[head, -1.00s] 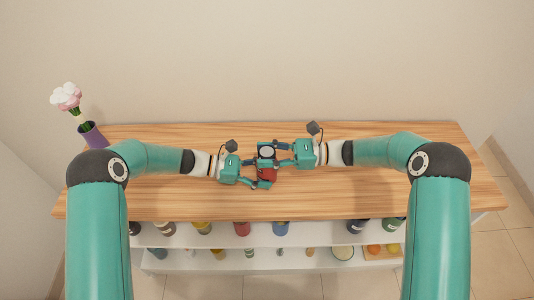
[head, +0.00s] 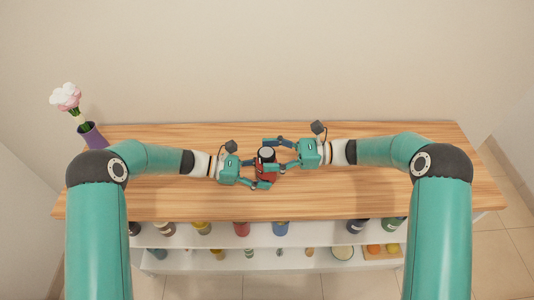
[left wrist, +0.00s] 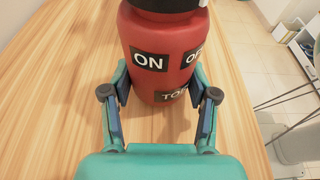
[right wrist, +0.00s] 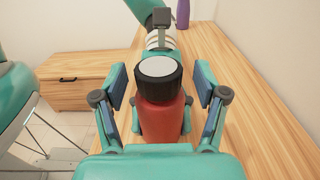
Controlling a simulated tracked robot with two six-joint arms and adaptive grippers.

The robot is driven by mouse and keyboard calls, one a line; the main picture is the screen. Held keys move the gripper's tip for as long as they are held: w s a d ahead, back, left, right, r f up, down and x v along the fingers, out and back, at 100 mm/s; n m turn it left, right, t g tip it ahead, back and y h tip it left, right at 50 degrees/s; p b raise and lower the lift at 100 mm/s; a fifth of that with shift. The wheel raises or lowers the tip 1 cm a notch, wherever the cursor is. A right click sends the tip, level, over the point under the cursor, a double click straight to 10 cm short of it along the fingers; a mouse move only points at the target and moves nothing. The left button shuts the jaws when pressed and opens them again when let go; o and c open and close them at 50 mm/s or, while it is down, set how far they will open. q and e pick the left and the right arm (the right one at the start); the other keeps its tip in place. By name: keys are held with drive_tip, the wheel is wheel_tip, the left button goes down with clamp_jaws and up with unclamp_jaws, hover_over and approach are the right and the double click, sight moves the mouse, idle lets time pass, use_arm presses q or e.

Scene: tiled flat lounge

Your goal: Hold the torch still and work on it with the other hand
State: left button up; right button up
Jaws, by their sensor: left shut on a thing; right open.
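The torch (head: 267,168) has a red body and a black head with a pale round end facing up. It stands upright over the middle of the wooden table top. My left gripper (head: 266,177) is shut on its red body from the left, with a finger on each side. In the left wrist view the torch (left wrist: 160,62) shows "ON" and partly hidden labels. My right gripper (head: 279,153) is open around the black head from the right. In the right wrist view, gaps show between its fingers (right wrist: 160,92) and the torch head (right wrist: 158,84).
The table top (head: 390,195) is clear on both sides. A purple vase (head: 92,135) with pale flowers stands at its left end. Several bottles and jars and a tray of fruit (head: 383,250) sit on white shelves below the front edge. A plain wall is behind.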

drive_tip(key=d, duration=1.1)
drive_tip(key=shift+w, duration=0.15)
use_arm(q)
drive_tip(key=o, duration=0.9)
